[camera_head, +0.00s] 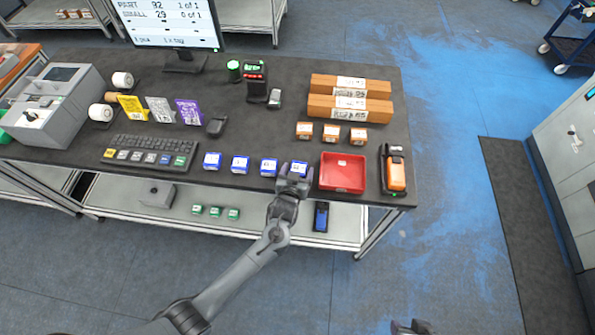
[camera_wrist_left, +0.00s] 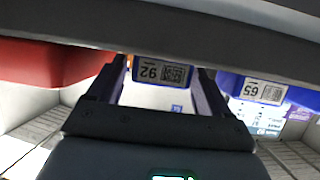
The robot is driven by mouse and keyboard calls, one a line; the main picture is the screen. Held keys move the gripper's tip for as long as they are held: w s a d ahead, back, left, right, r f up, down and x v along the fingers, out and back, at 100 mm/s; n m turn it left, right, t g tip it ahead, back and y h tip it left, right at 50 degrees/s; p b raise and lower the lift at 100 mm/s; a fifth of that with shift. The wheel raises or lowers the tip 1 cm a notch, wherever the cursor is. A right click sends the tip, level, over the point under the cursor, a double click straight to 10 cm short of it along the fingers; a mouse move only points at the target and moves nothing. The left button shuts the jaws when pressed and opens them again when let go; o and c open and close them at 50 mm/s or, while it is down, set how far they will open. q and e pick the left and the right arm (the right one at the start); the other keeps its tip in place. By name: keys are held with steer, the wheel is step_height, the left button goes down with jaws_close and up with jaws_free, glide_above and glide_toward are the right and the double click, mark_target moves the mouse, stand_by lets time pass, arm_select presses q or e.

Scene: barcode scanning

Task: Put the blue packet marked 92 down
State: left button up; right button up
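The blue packet marked 92 (camera_wrist_left: 162,72) sits between the two fingers of my left gripper (camera_wrist_left: 160,92) in the left wrist view, its label upside down. The fingers close in on both its sides. In the head view my left gripper (camera_head: 294,178) is at the right end of the row of blue packets, and the packet (camera_head: 299,167) shows at its tips, partly covered. I cannot tell whether the packet touches the table. My right gripper (camera_head: 412,327) shows only in part at the bottom edge of the head view.
A red tray (camera_head: 342,187) stands close to the right of the held packet. A blue packet marked 65 (camera_wrist_left: 262,92) lies on the other side, with others in line. An orange-faced handheld device (camera_head: 397,172), small orange boxes (camera_head: 331,132), long cartons and a keyboard (camera_head: 148,153) are around.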

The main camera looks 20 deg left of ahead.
arm_select(q)
steer(key=shift+o, duration=0.6)
steer(key=shift+s+b, duration=0.1)
steer(key=shift+b, duration=0.25)
steer(key=s+a+r+m+g, duration=0.1)
steer(key=s+r+g, duration=0.1)
steer(key=s, duration=0.9)
steer(key=s+a+r+m+g+h, duration=0.1)
steer(key=s+r+g, duration=0.2)
steer(key=s, duration=0.8)
steer(key=s+a+r+m+g+h+p, duration=0.1)
steer(key=s+r+g, duration=0.2)
steer(key=s, duration=0.8)
steer(key=shift+s+a+m+g, duration=0.35)
steer(key=shift+s+m+g, duration=0.05)
steer(key=shift+g, duration=0.4)
steer(key=shift+w+r, duration=0.1)
